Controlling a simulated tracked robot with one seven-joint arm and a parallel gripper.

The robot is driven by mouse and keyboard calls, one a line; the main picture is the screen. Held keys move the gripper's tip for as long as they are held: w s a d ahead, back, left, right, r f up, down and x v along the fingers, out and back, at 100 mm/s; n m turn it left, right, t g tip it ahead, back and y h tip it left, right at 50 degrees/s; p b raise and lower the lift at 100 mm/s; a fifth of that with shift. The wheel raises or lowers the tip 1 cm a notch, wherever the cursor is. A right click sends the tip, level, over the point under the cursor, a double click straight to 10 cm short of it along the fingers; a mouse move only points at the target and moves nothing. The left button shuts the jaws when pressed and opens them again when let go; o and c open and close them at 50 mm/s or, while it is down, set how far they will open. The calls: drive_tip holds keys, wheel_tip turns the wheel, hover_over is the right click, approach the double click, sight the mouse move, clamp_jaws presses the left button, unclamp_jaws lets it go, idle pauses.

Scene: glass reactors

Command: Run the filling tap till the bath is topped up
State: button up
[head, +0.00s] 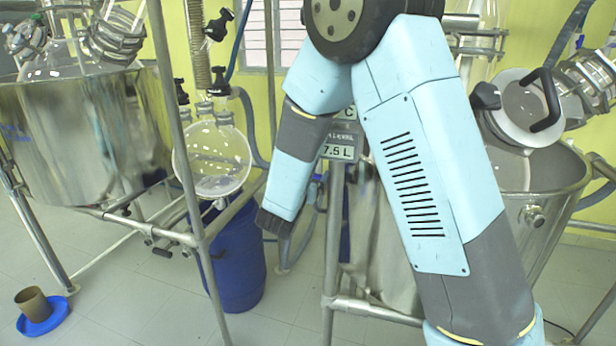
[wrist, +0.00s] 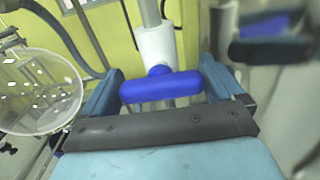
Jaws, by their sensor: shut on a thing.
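A blue tap handle (wrist: 160,88) on a white valve body (wrist: 157,45) shows in the wrist view, lying crosswise between my fingers. My gripper (wrist: 163,84) is shut on this handle. In the head view my gripper (head: 275,222) points down at the centre, and its fingertips and the tap are hidden there. The steel bath (head: 550,175) stands at the right, partly behind my arm. Its water level is not visible. A display (head: 338,152) reads 7.5 L; a second display above it is mostly covered by my arm.
A round glass flask (head: 212,158) hangs left of my gripper, above a blue drum (head: 236,265). Another steel vessel (head: 85,125) is at the left. Metal frame posts (head: 180,130) stand close by. A brown cup (head: 33,303) sits on a blue dish on the floor.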

drive_tip(key=shift+a+f, duration=0.1)
drive_tip(key=o, duration=0.7)
drive_tip(key=v, duration=1.3)
drive_tip(key=shift+s, duration=0.4)
drive_tip(key=shift+a, duration=0.1)
